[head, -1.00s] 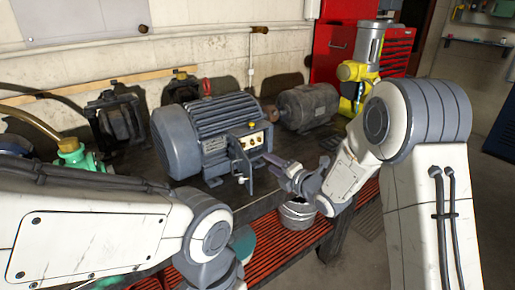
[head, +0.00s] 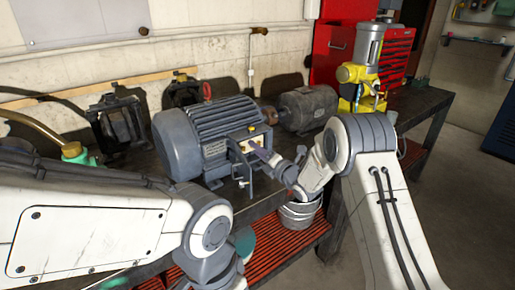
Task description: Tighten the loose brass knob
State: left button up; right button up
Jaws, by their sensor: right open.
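A grey finned electric motor (head: 205,135) stands on the dark workbench. Its open terminal box (head: 236,146) faces my right arm, with small brass pieces (head: 245,147) inside it. They are too small and too covered to tell which knob is loose. My right gripper (head: 257,153) is open, with its fingers at the front of the terminal box and partly in front of the brass pieces. I cannot tell whether it touches any of them. My left arm crosses the lower left, and its gripper is out of view.
A smaller dark motor (head: 307,108) stands behind the grey one. A yellow and grey machine (head: 362,75) is at the back right. A metal bucket (head: 298,214) stands below the bench edge on a red slatted shelf (head: 283,246). A green fitting (head: 77,155) is at the left.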

jog(key=shift+w+a, duration=0.1)
grip_shut()
